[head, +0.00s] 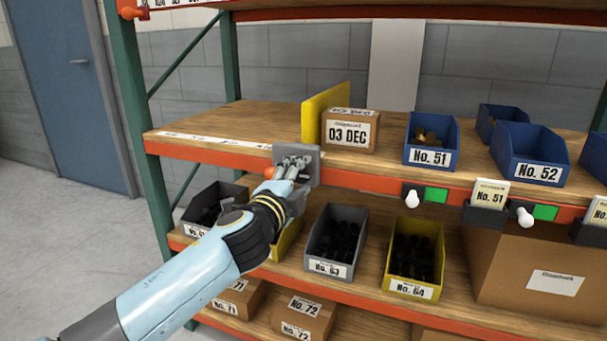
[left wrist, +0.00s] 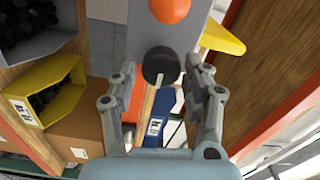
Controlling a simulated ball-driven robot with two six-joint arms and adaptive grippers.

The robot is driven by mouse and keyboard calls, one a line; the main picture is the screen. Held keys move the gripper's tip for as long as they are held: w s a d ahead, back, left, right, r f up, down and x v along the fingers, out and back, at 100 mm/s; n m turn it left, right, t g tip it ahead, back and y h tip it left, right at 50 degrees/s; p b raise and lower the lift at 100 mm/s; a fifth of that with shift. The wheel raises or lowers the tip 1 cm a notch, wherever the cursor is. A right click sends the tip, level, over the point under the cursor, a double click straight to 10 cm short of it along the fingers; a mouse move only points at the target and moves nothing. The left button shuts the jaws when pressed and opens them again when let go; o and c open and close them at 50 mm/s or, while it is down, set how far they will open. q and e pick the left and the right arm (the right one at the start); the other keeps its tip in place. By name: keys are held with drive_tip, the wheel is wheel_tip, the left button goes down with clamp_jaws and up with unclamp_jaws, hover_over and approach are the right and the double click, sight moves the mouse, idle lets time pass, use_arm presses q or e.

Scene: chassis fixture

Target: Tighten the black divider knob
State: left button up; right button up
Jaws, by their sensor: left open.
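The black divider knob (left wrist: 160,66) is round and sits on a grey bracket plate (left wrist: 150,30) in the left wrist view. My left gripper (left wrist: 161,78) is open, with one finger on each side of the knob; whether they touch it I cannot tell. In the head view my left gripper (head: 292,166) is at the grey bracket (head: 311,163) on the shelf's front edge and hides the knob. The yellow divider (head: 325,109) stands upright on the shelf behind the bracket. My right gripper is in neither view.
A cardboard box marked 03 DEC (head: 350,130) stands right of the divider, then blue bin No. 51 (head: 430,143). White-knobbed units (head: 412,199) hang along the shelf edge. The shelf left of the divider is clear.

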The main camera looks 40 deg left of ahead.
use_arm(q)
drive_tip(key=v, duration=0.9)
drive_tip(key=shift+s, duration=0.3)
drive_tip(key=s+f+n+g+h, duration=0.15)
drive_tip(key=s+f+g, duration=0.35)
drive_tip(key=f, duration=1.1)
drive_tip(key=s+f+n+g, duration=0.3)
drive_tip(key=s+f, duration=0.4)
drive_tip(key=f, duration=0.9)
drive_tip(key=s+f+n+g, duration=0.2)
drive_tip(key=s+f, duration=0.4)
drive_tip(key=s, duration=0.5)
drive_tip(key=s+d+f+n+g+h, duration=0.1)
drive_tip(key=s+f+n+g, duration=0.2)
drive_tip(key=s+f, duration=0.4)
drive_tip(key=s+d+f+n+g+h, duration=0.1)
drive_tip(key=s+f+n+g, duration=0.2)
drive_tip(key=s, duration=1.3)
wheel_tip(320, 180, down, 4)
drive_tip(key=shift+s+r+g, duration=0.15)
drive_tip(key=shift+s+g, duration=0.15)
drive_tip(key=shift+g, duration=0.1)
